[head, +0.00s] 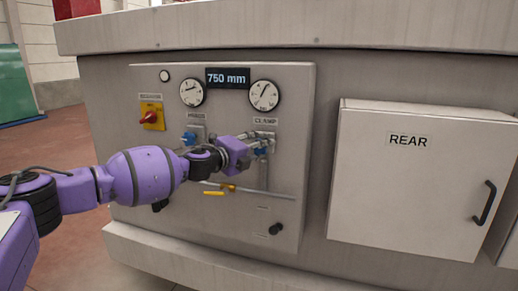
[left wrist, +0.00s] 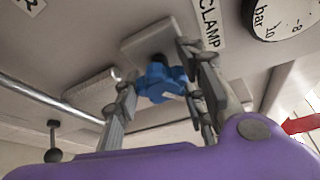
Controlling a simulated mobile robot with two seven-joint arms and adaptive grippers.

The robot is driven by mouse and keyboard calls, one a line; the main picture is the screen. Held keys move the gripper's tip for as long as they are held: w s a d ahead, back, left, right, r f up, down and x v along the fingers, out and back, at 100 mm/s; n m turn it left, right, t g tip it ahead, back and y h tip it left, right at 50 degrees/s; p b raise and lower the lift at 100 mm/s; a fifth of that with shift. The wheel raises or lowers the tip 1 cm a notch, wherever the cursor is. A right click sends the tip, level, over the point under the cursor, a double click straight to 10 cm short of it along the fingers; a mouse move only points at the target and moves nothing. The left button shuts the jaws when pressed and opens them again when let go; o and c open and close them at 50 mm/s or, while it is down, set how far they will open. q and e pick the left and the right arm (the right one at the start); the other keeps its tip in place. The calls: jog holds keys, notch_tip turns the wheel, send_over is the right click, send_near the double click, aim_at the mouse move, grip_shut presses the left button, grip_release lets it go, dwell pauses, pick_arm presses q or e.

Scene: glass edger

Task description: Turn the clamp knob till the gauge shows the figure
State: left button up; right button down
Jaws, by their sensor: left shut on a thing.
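The clamp knob is a blue lobed knob (left wrist: 161,82) on a square plate beside the CLAMP label; in the head view a bit of its blue (head: 261,152) shows at my gripper's tips. My left gripper (head: 262,145) reaches it from the left. In the left wrist view its fingers (left wrist: 160,92) stand on both sides of the knob, shut on it. The clamp gauge (head: 263,95) is a round white dial above the label; its needle leans up and right, and its figures are too small to read. Part of it shows in the left wrist view (left wrist: 284,16). My right gripper is not in view.
A second blue knob (head: 189,138) sits left under another gauge (head: 192,92). A red switch on yellow (head: 151,117) is farther left. A display (head: 228,78) reads 750 mm. A yellow-handled valve (head: 215,192) and a pipe lie below. A REAR door (head: 410,185) stands right.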

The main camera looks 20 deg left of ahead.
pick_arm(q)
jog(key=shift+f, duration=0.2)
jog(key=o, duration=1.1)
jog(key=shift+o, duration=0.2)
jog(key=shift+r, duration=0.1)
jog(key=v, duration=1.2)
jog(key=shift+a, duration=0.1)
